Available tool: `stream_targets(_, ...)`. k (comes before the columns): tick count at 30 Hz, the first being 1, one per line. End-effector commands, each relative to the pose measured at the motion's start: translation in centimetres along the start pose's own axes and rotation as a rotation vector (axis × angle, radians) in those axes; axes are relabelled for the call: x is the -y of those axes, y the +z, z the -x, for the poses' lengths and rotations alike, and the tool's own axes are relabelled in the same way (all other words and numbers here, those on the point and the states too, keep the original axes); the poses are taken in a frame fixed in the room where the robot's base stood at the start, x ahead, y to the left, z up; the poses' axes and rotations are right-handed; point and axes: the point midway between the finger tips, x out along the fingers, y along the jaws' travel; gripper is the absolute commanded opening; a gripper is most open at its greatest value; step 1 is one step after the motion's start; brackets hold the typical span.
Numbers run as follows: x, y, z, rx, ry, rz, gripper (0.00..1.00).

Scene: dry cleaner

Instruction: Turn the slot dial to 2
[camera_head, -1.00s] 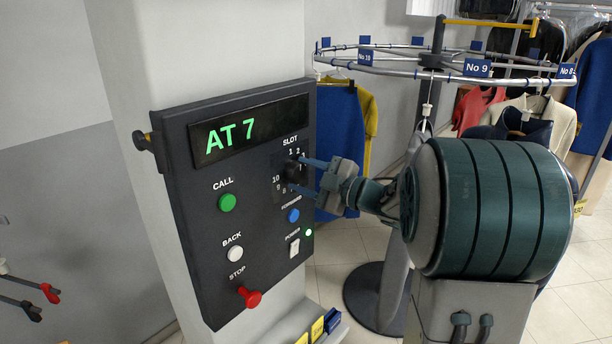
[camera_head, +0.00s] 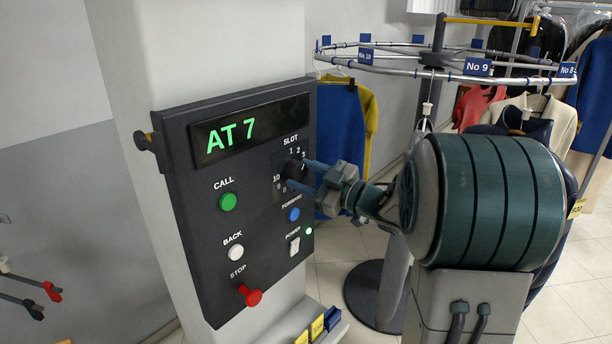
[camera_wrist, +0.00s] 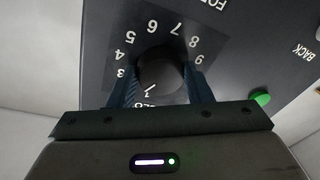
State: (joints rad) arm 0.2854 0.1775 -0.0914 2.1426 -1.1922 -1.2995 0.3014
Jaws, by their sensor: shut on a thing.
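The slot dial (camera_head: 293,170) is a dark round knob on the control panel, ringed by white numbers under the word SLOT. My gripper (camera_head: 297,174) reaches it from the right, with its two blue fingers on opposite sides. In the wrist view the dial (camera_wrist: 160,72) sits between the fingers, and the gripper is shut on it. Numbers 3 to 9 show around it there; the others are partly hidden by the fingers and gripper body. The display (camera_head: 250,130) reads AT 7 in green.
The panel also carries a green CALL button (camera_head: 228,202), blue FORWARD button (camera_head: 294,214), white BACK button (camera_head: 236,252), red STOP knob (camera_head: 250,295) and white POWER switch (camera_head: 295,246). A garment carousel rail (camera_head: 420,72) with hanging clothes stands behind my arm.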

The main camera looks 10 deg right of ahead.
Motion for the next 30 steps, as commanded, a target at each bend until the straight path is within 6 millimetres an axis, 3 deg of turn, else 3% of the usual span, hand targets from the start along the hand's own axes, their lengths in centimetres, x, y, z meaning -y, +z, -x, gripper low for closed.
stream_targets(7, 0.0, 0.0, 0.0, 0.000, 0.001, 0.000, 0.23)
stream_targets(8, 0.0, 0.0, 0.0, 0.000, 0.001, 0.001, 0.51)
stream_targets(9, 0.0, 0.0, 0.0, 0.000, 0.001, 0.001, 0.62)
stream_targets(10, 0.0, 0.0, 0.0, 0.000, 0.001, 0.001, 0.67)
stream_targets(22, 0.0, 0.1, 0.9, 0.001, 0.003, 0.002, 0.67)
stream_targets(30, 0.0, 0.3, 6.4, 0.001, 0.006, 0.003, 0.67)
